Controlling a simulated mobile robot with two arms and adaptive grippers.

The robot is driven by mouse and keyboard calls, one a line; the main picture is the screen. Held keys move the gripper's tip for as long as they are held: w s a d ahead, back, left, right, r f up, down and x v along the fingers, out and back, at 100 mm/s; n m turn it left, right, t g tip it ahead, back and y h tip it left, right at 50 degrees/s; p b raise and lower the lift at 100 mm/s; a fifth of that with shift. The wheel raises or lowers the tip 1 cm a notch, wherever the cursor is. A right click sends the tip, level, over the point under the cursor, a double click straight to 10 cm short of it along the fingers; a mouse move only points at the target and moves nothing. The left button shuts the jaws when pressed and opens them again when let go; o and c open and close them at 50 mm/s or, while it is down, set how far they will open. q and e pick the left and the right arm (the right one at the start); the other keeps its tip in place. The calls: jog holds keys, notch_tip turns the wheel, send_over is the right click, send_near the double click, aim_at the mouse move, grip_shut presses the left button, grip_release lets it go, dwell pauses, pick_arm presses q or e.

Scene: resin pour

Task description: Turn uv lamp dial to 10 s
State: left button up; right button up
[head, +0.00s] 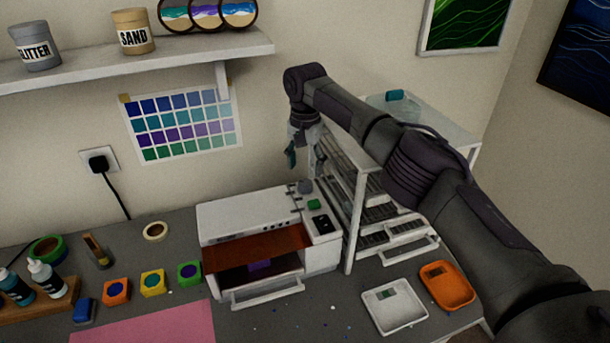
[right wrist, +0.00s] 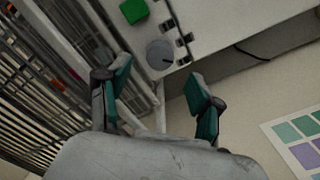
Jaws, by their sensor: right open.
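The UV lamp (head: 247,217) is a white box on the grey table with an orange-brown front shield and a purple thing inside. Its grey round dial (head: 305,187) sits on the top right part, behind a green button (head: 314,204). In the right wrist view the dial (right wrist: 159,54) shows a dark pointer mark, and the green button (right wrist: 134,11) is near it. I cannot read any time marks. My right gripper (head: 302,158) points down above the back right of the lamp, apart from the dial. Its teal fingertips (right wrist: 163,88) are spread and empty. My left gripper is not in view.
A white rack (head: 352,215) with drawers stands close to the lamp's right side. Paint pots, bottles and a pink mat (head: 150,328) lie left. A shelf (head: 130,62) hangs above.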

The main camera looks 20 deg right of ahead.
aim_at(305, 183)
notch_tip(305, 183, down, 4)
jog(key=shift+s+r+p, duration=0.1)
jog(key=shift+s+p, duration=0.05)
jog(key=shift+p, duration=0.3)
jog(key=shift+f, duration=0.7)
jog(key=c, duration=1.1)
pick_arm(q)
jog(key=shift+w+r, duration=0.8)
pick_arm(e)
jog(key=shift+c, duration=0.2)
